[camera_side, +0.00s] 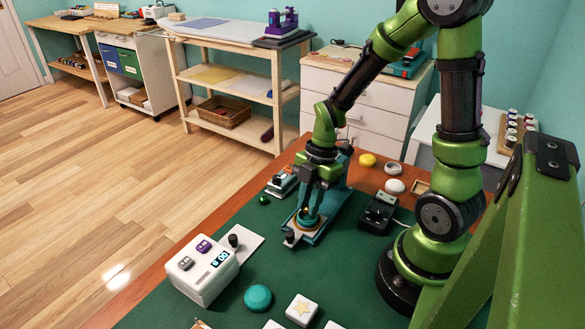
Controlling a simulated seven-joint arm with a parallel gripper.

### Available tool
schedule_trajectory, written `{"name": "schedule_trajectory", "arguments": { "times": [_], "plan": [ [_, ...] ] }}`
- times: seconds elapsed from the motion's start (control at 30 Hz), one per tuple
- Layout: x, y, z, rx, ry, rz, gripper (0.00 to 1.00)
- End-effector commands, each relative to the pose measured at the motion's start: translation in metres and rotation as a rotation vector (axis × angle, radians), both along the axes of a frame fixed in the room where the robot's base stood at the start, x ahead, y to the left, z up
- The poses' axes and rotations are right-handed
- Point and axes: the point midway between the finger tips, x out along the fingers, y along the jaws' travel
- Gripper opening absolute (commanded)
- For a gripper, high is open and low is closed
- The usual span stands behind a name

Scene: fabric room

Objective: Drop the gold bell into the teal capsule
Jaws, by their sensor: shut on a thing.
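My gripper (307,208) points down over a teal press-like device on the green mat. A tiny gold spot, which looks like the gold bell (306,211), shows between its fingertips; the fingers hide most of it. Just below is a round teal cup (309,221) in a tan ring on the device, apparently an open teal capsule half. I cannot tell whether the bell is inside its rim or just above it. A separate teal dome (258,298) lies on the mat near the front.
A white box with a display (203,272) stands front left. A white star block (301,309) lies at the front. A black device (378,213) is right of the press. A yellow ball (367,160) and white dome (396,187) are behind it. A small green ball (264,200) lies left.

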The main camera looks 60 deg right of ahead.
Motion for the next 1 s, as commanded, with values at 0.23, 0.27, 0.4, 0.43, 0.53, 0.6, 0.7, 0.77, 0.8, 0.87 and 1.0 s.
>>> {"name": "schedule_trajectory", "arguments": {
  "times": [0.23,0.27,0.4,0.43,0.53,0.6,0.7,0.77,0.8,0.87,1.0],
  "plan": [
    [0.0,0.0,0.0,0.0,0.0,-0.001,0.0],
    [0.0,0.0,0.0,0.0,0.0,0.0,0.0],
    [0.0,0.0,0.0,0.0,0.0,0.0,0.28],
    [0.0,0.0,0.0,0.0,0.0,0.0,0.33],
    [0.0,0.0,0.0,0.0,0.0,0.0,0.48],
    [0.0,0.0,0.0,0.0,0.0,0.0,0.5],
    [0.0,0.0,0.0,0.0,0.0,0.0,0.5],
    [0.0,0.0,0.0,0.0,0.0,0.0,0.5],
    [0.0,0.0,0.0,0.0,0.0,0.0,0.5],
    [0.0,-0.001,0.002,0.0,-0.001,0.0,0.5],
    [0.001,-0.005,0.015,-0.002,-0.006,-0.001,0.5]
  ]
}}
